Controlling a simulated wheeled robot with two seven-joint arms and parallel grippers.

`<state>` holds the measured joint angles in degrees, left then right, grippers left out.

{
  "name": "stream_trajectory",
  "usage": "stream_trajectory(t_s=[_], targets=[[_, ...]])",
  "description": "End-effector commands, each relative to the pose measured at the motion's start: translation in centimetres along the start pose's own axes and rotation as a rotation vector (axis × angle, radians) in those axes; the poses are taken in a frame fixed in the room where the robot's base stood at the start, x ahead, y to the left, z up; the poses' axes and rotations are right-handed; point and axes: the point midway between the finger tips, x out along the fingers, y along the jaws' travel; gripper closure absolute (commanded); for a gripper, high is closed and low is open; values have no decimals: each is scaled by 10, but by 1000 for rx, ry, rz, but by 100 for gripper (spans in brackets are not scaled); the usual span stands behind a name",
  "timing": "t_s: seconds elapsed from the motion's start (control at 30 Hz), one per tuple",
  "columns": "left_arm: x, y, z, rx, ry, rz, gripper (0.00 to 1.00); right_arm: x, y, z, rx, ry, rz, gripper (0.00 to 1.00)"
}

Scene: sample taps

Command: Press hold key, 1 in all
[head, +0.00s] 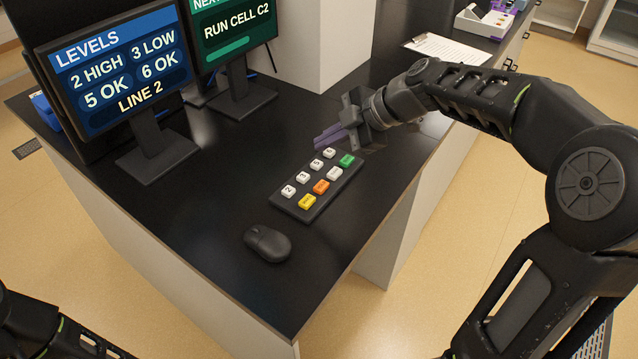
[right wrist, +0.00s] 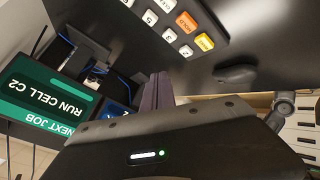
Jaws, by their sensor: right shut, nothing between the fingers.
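A black keypad (head: 276,203) lies on the dark bench top, with several white keys, a yellow key (head: 306,202), an orange key (head: 321,187) and a green key (head: 346,161). My right gripper (head: 325,136) is shut and empty, just beyond the far end of the keypad and seemingly above the bench. Its purple fingers (right wrist: 155,92) also show in the right wrist view, apart from the keys. Only part of my left arm shows at the lower left; its gripper is out of view.
A blue LEVELS monitor (head: 120,63) and a green job monitor (head: 233,30) stand left of and behind the keypad. A black mouse (head: 267,243) lies in front of it. A clipboard (head: 447,48) lies farther back. The bench's right edge runs close by the keypad.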

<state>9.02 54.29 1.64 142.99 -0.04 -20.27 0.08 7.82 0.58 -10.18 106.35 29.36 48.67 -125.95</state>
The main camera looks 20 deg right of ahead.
Motion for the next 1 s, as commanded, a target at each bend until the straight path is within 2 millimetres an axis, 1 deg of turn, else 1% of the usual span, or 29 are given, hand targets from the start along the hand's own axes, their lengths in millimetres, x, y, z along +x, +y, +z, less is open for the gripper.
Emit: stream_trajectory(t_s=[0.27, 0.57, 0.63, 0.7, 0.83, 1.0], targets=[[3, -1, -1, 0, 1, 1, 64, 13, -10, 10, 1, 0, -4, 100], [9, -4, -1, 0, 2, 1, 64, 42, -31, 31, 4, 0, -4, 100], [23, -9, -1, 0, 3, 1, 64, 51, -38, 38, 1, 0, 0, 100], [31, -12, -1, 0, 3, 1, 64, 55, -40, 40, 1, 0, 0, 100], [40, -16, -1, 0, 4, 1, 64, 60, -43, 44, -1, 0, 0, 100], [45, -17, -1, 0, 5, 1, 64, 61, -44, 45, 0, 0, 0, 100]])
